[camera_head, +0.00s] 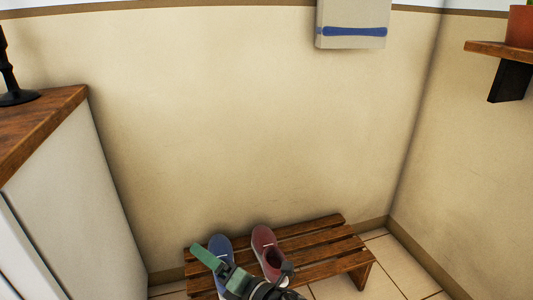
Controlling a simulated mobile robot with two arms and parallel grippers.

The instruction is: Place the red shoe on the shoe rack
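The red shoe (264,241) stands on the slatted wooden shoe rack (318,242), toe toward the wall. A blue shoe (221,246) stands close to its left on the same rack. My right gripper (212,262) comes in from the bottom edge, with a green finger part reaching up and left across the blue shoe in the picture. My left gripper is not in view.
The right part of the rack is bare. A white cabinet (65,190) with a wooden top stands at the left. A wall shelf (490,48) with a pot (519,27) is at the upper right. A pale wall box (352,15) hangs above the rack.

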